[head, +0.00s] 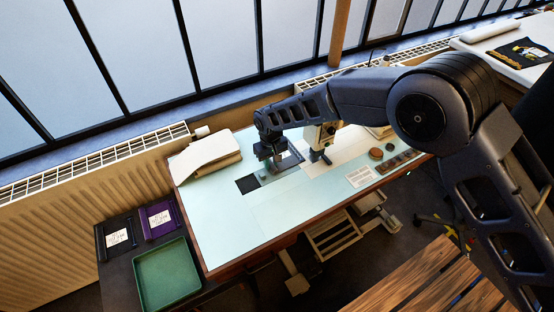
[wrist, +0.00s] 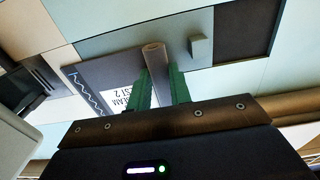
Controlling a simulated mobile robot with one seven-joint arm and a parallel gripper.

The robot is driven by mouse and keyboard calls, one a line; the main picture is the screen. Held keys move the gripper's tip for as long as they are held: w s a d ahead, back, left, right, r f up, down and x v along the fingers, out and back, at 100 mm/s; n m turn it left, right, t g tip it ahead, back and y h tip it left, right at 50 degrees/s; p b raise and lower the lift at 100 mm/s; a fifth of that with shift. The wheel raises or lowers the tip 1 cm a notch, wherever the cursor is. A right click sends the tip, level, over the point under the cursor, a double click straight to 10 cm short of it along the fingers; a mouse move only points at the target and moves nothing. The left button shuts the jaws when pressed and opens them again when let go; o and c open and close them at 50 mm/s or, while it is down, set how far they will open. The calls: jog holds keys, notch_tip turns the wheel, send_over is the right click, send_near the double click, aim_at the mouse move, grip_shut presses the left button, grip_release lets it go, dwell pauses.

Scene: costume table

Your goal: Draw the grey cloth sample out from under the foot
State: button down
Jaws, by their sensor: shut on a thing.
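The grey cloth sample (wrist: 95,75) lies flat on the pale table, with a white label and a zigzag stitch line showing in the wrist view. It has a raised, rolled grey edge (wrist: 154,58). My gripper (wrist: 158,88) has its green fingers closed on either side of that edge. In the head view my gripper (head: 268,156) is low over the table, left of the sewing machine (head: 318,140), and partly covers the sample (head: 291,161).
A dark square (head: 248,184) lies left of the gripper. A cream folded stack (head: 205,155) sits at the table's left back. A green tray (head: 166,275) and a purple sample (head: 158,219) are on the lower side table. The pale front left of the worktable (head: 225,225) is clear.

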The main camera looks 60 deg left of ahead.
jog(key=shift+s, duration=0.55)
jog(key=c, duration=1.2)
grip_release()
notch_tip(320, 180, up, 11)
jog(key=shift+f, duration=0.15)
